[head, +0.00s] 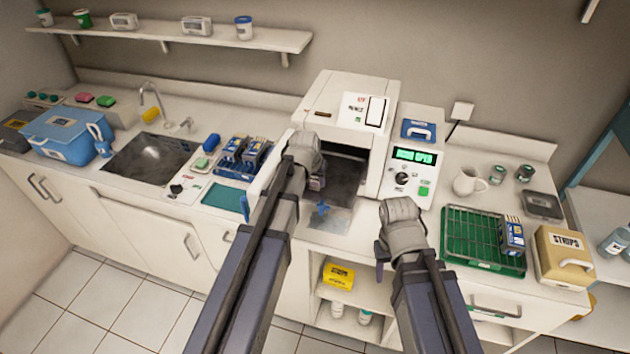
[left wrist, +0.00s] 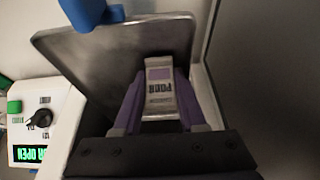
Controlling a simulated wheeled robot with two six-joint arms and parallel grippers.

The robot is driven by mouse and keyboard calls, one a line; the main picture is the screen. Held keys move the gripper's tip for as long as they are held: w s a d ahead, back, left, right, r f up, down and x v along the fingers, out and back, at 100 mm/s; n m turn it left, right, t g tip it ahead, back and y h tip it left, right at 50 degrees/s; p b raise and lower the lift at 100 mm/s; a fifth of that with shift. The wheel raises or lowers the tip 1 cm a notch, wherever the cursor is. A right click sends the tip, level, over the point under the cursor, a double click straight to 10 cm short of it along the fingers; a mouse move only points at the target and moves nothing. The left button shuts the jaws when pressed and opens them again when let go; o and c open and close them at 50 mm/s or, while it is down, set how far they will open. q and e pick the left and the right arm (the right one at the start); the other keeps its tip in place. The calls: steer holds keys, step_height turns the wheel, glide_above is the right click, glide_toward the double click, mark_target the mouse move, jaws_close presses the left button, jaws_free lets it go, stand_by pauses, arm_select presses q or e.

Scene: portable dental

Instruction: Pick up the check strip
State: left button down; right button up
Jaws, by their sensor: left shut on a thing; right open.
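The check strip (left wrist: 160,88) looks like a small pale strip with a purple square and dark lettering. In the left wrist view it stands between the fingers of my left gripper (left wrist: 158,110), which is shut on it. In the head view my left gripper (head: 318,182) is at the mouth of the open sterilizer (head: 331,110), and the strip is hidden there. A metal tray (head: 335,217) with a blue grip (head: 322,207) shows below the gripper. My right gripper (head: 381,252) is open, in front of the counter edge, and its fingers are partly hidden.
The control panel (head: 409,178) reads open. A green rack (head: 462,245) with a blue pouch (head: 512,236) and a STRIPS box (head: 563,256) stand right. Blue pouches in a rack (head: 232,172), a sink (head: 150,158) and a blue case (head: 66,135) are left.

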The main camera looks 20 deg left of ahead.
arm_select(q)
step_height(320, 180, up, 10)
steer(key=p, duration=0.9)
steer(key=shift+f, duration=0.15)
steer(key=shift+f, duration=0.15)
